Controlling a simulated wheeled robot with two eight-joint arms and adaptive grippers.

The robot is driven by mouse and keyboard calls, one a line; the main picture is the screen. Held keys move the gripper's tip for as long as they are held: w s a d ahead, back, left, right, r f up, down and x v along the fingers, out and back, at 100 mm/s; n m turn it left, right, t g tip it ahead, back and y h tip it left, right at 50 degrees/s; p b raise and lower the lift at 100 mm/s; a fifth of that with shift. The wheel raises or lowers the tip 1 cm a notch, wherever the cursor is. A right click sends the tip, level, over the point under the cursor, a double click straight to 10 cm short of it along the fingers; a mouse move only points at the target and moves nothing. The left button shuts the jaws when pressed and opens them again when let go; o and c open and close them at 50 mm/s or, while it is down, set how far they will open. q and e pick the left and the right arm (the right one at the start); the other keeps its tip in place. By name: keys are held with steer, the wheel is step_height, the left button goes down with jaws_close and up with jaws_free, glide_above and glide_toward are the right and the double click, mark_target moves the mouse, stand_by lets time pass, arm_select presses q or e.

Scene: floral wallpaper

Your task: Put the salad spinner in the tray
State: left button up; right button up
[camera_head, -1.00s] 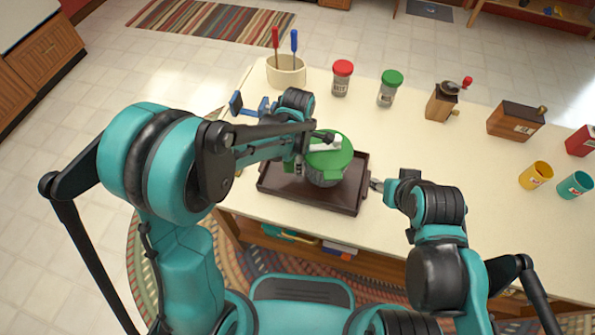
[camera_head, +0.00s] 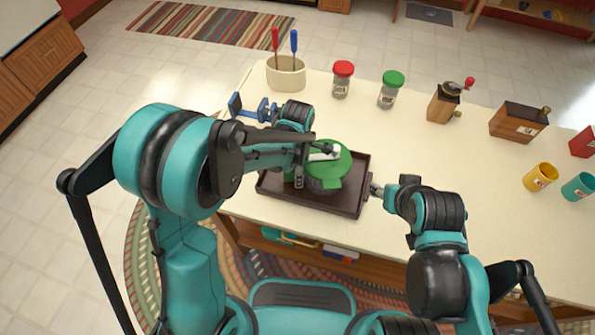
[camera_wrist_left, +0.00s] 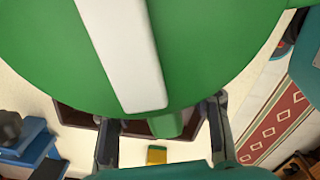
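The salad spinner has a round green lid (camera_head: 338,167) with a white bar across it and a darker bowl below. My left gripper (camera_head: 302,174) is at the spinner's left side. In the left wrist view the lid (camera_wrist_left: 210,55) fills the upper part, and the left gripper's fingers (camera_wrist_left: 163,130) are spread wide with gaps beside a green tab (camera_wrist_left: 167,124) between them. My right gripper (camera_head: 376,190) is by the tray's right edge, empty; its finger opening is too small to judge.
A utensil crock (camera_head: 286,73), a red-lidded jar (camera_head: 341,83) and a green-lidded jar (camera_head: 389,92) stand at the back. A grinder (camera_head: 444,105), a wooden box (camera_head: 518,121), a yellow cup (camera_head: 540,177) and a teal cup (camera_head: 578,186) are right. The counter's middle right is clear.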

arm_select(q)
steer(key=shift+r, duration=0.25)
step_height(320, 180, up, 11)
steer(key=p, duration=0.4)
steer(key=shift+p, duration=0.35)
steer(key=shift+r, duration=0.5)
steer(key=s+a+r+m+t, duration=0.3)
steer(key=s+a+m, duration=0.3)
steer(key=m, duration=0.4)
steer(key=s+a+r+m+t, duration=0.4)
steer(key=s+a+r+m, duration=0.1)
steer(key=m, duration=0.5)
steer(key=shift+s+a, duration=0.65)
steer(key=shift+a, duration=0.45)
